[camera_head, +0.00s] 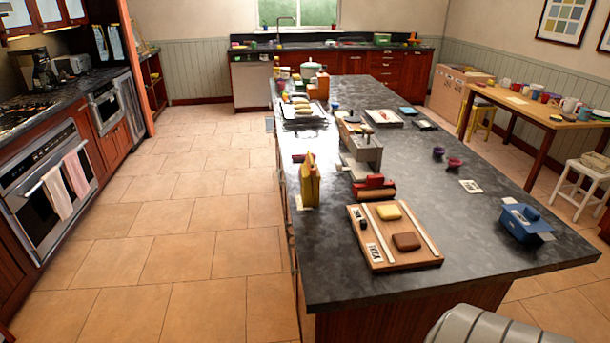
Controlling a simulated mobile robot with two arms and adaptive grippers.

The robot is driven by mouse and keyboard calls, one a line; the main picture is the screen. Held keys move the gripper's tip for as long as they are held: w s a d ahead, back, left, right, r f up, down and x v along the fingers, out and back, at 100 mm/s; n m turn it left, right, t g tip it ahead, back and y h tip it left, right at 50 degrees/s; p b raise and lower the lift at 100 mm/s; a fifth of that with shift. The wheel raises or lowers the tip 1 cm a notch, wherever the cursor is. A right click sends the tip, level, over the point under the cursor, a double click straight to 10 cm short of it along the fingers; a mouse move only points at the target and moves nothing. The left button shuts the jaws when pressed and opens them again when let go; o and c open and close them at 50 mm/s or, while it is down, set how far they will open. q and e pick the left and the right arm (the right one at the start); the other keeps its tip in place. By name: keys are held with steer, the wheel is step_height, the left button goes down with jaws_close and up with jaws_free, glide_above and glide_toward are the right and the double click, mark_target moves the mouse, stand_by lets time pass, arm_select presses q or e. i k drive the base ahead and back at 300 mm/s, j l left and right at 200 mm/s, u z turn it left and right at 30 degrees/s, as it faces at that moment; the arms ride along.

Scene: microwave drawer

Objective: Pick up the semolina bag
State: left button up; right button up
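A yellow upright bag (309,182), which looks like the semolina bag, stands on the left edge of the dark stone island (480,210). Its label cannot be read from here. A small light card lies at its foot. Neither of my grippers shows in the head view, and nothing is seen touching the bag.
A grey machine (361,150) and a red item (374,188) stand right of the bag. A wooden board (378,262) with yellow and brown blocks lies nearer. A blue container (527,222) sits at the right. The tiled floor (190,220) left of the island is clear.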

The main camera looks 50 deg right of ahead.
mark_target(310, 186)
steer(key=z, duration=1.5)
